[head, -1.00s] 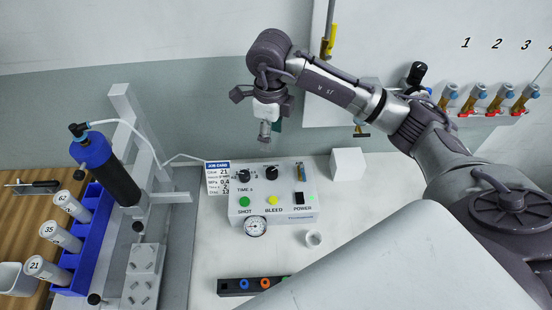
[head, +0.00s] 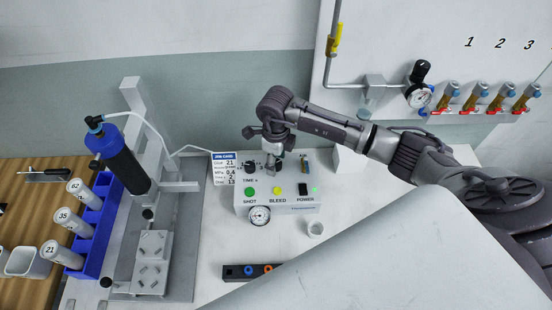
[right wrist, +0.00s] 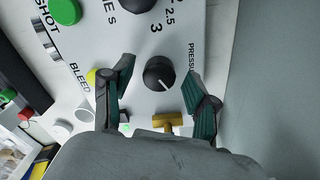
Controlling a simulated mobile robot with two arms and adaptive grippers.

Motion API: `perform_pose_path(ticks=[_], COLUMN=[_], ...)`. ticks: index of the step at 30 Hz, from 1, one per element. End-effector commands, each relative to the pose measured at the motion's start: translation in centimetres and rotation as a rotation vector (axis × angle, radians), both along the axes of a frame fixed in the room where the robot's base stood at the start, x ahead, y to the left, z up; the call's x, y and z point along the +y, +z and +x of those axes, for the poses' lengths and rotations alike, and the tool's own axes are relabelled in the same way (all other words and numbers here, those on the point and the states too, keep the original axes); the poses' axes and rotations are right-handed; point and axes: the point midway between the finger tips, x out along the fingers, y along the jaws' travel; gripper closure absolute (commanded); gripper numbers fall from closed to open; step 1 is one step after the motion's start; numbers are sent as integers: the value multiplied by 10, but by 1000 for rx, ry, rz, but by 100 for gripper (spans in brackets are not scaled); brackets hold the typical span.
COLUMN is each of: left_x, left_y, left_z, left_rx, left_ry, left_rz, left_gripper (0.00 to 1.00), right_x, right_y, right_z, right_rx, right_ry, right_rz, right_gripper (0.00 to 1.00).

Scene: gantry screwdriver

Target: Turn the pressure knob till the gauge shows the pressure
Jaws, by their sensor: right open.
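The white dispenser box (head: 290,209) stands on the bench with a TIME knob, SHOT, BLEED and POWER buttons. The round white-faced pressure gauge (head: 259,215) sits at its front left; its needle is too small to read. The job card (head: 223,168) beside the box lists MPa 0.4. My right gripper (head: 271,168) points down over the box top and hides the pressure knob in the head view. In the right wrist view the black pressure knob (right wrist: 158,73), with a white pointer line, lies between the open fingers of my right gripper (right wrist: 161,72), apart from both. My left gripper is out of view.
A brass fitting (right wrist: 168,123) stands on the box close to the knob. A white block (head: 350,162) is behind the box at right, and a small cup (head: 315,229) is in front. The dispenser stand (head: 170,235) is at left. A panel with valves (head: 450,96) hangs behind.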

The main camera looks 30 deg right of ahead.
Motion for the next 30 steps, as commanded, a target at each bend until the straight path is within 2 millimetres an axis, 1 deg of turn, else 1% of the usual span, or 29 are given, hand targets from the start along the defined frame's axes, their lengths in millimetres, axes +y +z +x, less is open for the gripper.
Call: perform_pose_path(ticks=[5,15,16,23,30], left_x=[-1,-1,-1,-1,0], left_y=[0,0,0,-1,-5], left_z=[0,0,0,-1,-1], left_rx=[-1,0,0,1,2], left_ry=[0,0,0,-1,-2], left_rz=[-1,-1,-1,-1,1], left_gripper=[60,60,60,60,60], right_x=[0,0,0,0,0], right_y=[0,0,0,0,-1], right_z=[0,0,0,0,0], right_rx=[0,0,0,0,0], right_ry=[0,0,0,-19,-125], right_rz=[0,0,0,0,-1], right_gripper=[41,98,100,100,100])
